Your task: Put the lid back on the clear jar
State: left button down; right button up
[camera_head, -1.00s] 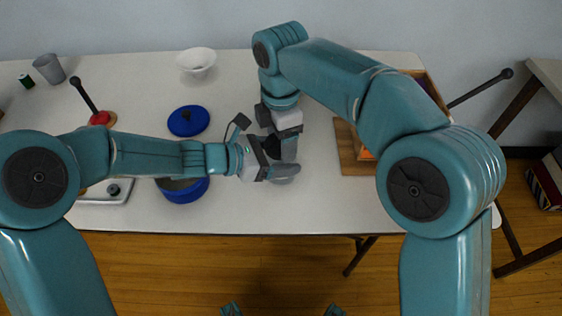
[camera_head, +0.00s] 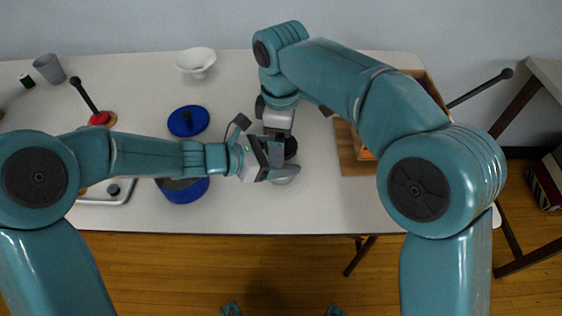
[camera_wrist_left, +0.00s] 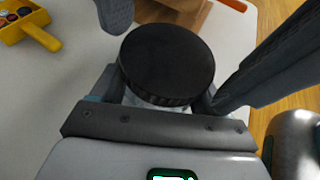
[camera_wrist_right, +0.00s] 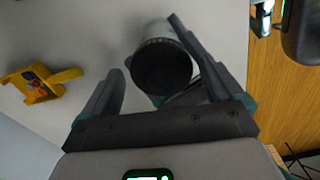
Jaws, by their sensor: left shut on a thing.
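The clear jar (camera_wrist_left: 150,98) is mostly hidden below its round black lid (camera_wrist_left: 166,62), which sits level on the jar's top. My left gripper (camera_head: 283,170) is shut around the jar's side, just under the lid. In the head view the dark lid (camera_head: 290,147) shows beside the grippers. My right gripper (camera_head: 279,124) is over the jar with its fingers apart. In the right wrist view the lid (camera_wrist_right: 162,68) lies between and beyond these open fingers. Whether the lid is threaded tight cannot be told.
A blue lid (camera_head: 188,121) and a blue pot (camera_head: 183,190) are to the left. A white bowl (camera_head: 196,62) and a grey cup (camera_head: 49,69) stand at the back. The table's front edge is close to the jar.

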jog(key=shift+s+f, duration=0.1)
jog(key=shift+r, duration=2.3)
jog(key=shift+c, duration=0.3)
